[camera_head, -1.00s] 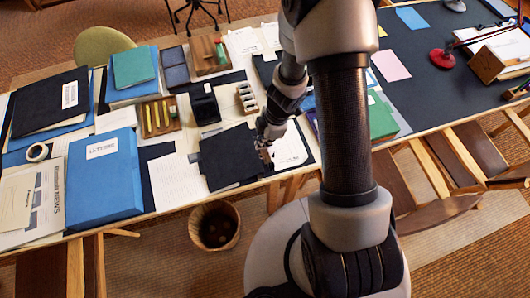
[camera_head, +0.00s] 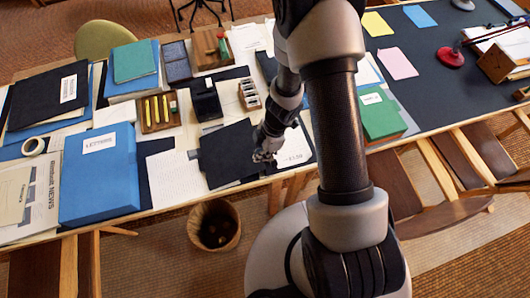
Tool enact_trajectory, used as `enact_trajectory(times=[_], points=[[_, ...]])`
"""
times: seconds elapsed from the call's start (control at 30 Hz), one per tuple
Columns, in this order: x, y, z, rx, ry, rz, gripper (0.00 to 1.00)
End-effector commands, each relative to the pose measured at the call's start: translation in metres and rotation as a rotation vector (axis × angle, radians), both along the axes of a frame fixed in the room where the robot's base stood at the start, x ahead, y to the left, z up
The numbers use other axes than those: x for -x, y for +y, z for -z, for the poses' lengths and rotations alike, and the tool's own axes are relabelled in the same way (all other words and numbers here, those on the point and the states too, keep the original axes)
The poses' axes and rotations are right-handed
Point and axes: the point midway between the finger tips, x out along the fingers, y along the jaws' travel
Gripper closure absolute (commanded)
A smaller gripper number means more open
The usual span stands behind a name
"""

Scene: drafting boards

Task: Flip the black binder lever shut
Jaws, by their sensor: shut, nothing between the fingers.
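A black binder (camera_head: 226,156) lies flat near the front edge of the table, over pale paper. My gripper (camera_head: 264,157) is at its right edge, shut and holding nothing. It is small and partly lost against the dark cover, so I cannot tell whether it touches the binder. The binder's lever is too small or too covered to make out, so I cannot tell whether it is up or down.
A blue LETTERS box (camera_head: 100,190) lies to the left and a green box (camera_head: 380,117) to the right. A black holder (camera_head: 205,101) and a white slotted rack (camera_head: 249,95) stand behind the binder. A waste basket (camera_head: 214,226) is below the front edge.

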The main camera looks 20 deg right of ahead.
Motion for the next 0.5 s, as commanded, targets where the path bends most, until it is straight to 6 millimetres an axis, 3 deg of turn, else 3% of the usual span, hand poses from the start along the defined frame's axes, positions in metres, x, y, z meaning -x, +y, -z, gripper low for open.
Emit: enact_trajectory(times=[0.03,0.23,0.33,0.5], points=[[0.000,0.003,0.016,0.000,0.000,-0.002,1.00],[0.000,0.010,0.046,0.001,0.000,-0.001,1.00],[-0.001,-0.008,0.050,0.001,-0.001,0.004,1.00],[0.000,-0.022,0.055,0.000,0.000,0.002,1.00]])
